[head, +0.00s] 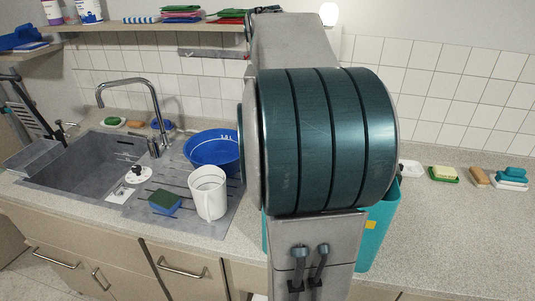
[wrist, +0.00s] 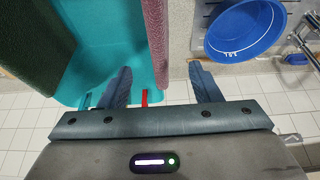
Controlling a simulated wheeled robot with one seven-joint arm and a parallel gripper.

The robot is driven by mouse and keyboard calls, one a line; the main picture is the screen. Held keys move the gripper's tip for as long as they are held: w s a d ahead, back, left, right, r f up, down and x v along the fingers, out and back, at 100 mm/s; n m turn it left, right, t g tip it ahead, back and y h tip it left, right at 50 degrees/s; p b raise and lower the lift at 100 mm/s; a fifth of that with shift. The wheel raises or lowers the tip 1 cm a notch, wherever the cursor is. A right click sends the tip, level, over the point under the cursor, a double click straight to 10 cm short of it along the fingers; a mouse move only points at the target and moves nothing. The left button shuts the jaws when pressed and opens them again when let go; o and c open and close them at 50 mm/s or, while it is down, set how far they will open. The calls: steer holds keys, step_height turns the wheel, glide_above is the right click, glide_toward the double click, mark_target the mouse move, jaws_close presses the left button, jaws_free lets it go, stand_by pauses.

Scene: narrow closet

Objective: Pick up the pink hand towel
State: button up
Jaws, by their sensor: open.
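A pink towel (wrist: 157,40) hangs over the edge of a teal bin (wrist: 108,60) in the wrist view. My gripper (wrist: 160,85) is open, with one finger on each side of the towel's near end in the picture. I cannot tell whether the fingers touch it or how far they are from it. In the head view my arm covers most of the bin (head: 380,225), and the gripper and hanging towel are hidden. Folded cloths with pink (head: 182,9) lie on the shelf.
A blue bowl (head: 212,150) stands on the sink drainer beside a white mug (head: 207,190) and a sponge (head: 165,201). The bowl also shows in the wrist view (wrist: 245,30). Soap dishes (head: 444,174) line the right counter. The right counter's front is clear.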

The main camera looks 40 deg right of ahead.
steer(key=x, duration=0.7)
steer(key=shift+s+d+f+p, duration=0.2)
steer(key=shift+s+f+p, duration=0.05)
steer(key=shift+f+p, duration=0.15)
steer(key=shift+p+x, duration=0.75)
steer(key=shift+x, duration=1.9)
steer(key=shift+w+a, duration=0.1)
steer(key=shift+a, duration=0.05)
jaws_close()
